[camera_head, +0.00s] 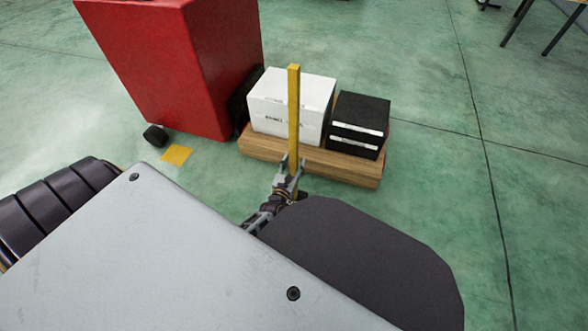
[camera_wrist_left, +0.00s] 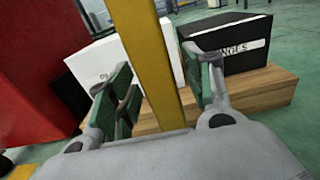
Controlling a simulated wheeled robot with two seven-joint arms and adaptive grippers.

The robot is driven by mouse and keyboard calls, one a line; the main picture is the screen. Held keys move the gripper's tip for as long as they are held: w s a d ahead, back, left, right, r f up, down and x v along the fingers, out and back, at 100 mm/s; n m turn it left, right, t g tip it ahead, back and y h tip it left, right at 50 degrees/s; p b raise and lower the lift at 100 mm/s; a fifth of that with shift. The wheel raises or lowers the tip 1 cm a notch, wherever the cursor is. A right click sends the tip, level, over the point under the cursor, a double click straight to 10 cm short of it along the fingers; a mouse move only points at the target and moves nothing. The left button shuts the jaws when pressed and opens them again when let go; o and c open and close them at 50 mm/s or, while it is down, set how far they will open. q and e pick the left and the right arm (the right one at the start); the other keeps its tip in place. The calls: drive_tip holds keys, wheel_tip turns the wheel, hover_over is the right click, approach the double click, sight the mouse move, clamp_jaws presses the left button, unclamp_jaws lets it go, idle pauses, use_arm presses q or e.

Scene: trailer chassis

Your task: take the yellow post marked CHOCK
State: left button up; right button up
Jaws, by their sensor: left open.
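The yellow post (camera_head: 294,110) stands upright in front of a white box in the head view. It also fills the middle of the left wrist view (camera_wrist_left: 150,55), with no CHOCK marking legible. My left gripper (camera_head: 289,172) is at the lower part of the post, its fingers on either side of it. In the left wrist view the open fingers (camera_wrist_left: 165,85) have green pads, and the post passes between them or just beyond them. I cannot tell whether either pad touches it. My right gripper is not in view.
A white box (camera_head: 265,105) and a black box (camera_head: 360,118) with white labels stand on a wooden plank base (camera_head: 335,165) behind the post. A red cabinet (camera_head: 180,60) stands at left, near a yellow floor square (camera_head: 176,154).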

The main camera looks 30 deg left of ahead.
use_arm(q)
drive_tip(key=shift+w, duration=0.1)
drive_tip(key=shift+c, duration=0.3)
clamp_jaws()
idle(0.4)
drive_tip(key=shift+r, duration=0.15)
